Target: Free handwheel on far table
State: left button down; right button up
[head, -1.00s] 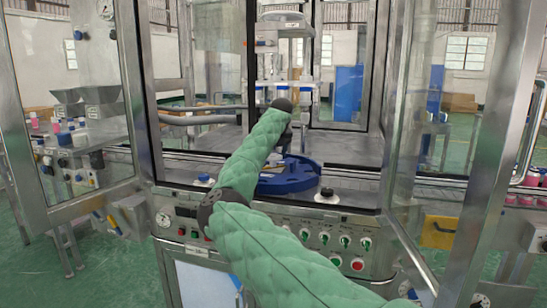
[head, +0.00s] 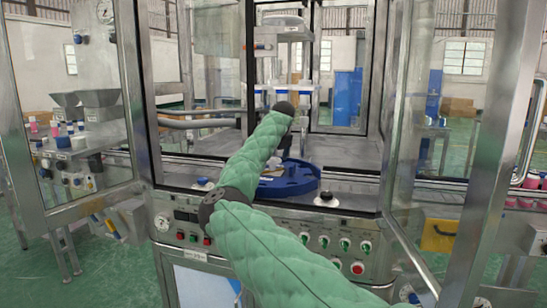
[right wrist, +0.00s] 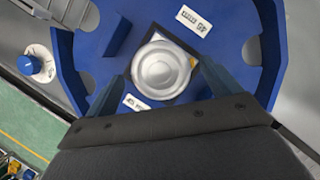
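A blue star-shaped wheel (head: 290,180) with notches in its rim lies on the machine deck inside the open glass enclosure. In the right wrist view the blue wheel (right wrist: 95,45) fills much of the picture, with a round silver knob (right wrist: 161,69) at its middle. My right gripper (right wrist: 165,72) is over the wheel, with one finger on each side of the knob. I cannot tell whether the fingers press on it. In the head view my right forearm hides most of that gripper and the knob. My left gripper is not in view.
Metal posts and glass panels (head: 480,130) frame the opening on both sides. A black-and-white knob (head: 326,197) stands on the deck right of the wheel. The front panel (head: 290,232) carries buttons and switches. Bottles (head: 70,140) stand at the left.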

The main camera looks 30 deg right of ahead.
jog(key=v, duration=0.7)
jog(key=shift+r+b, duration=0.3)
jog(key=shift+b, duration=0.05)
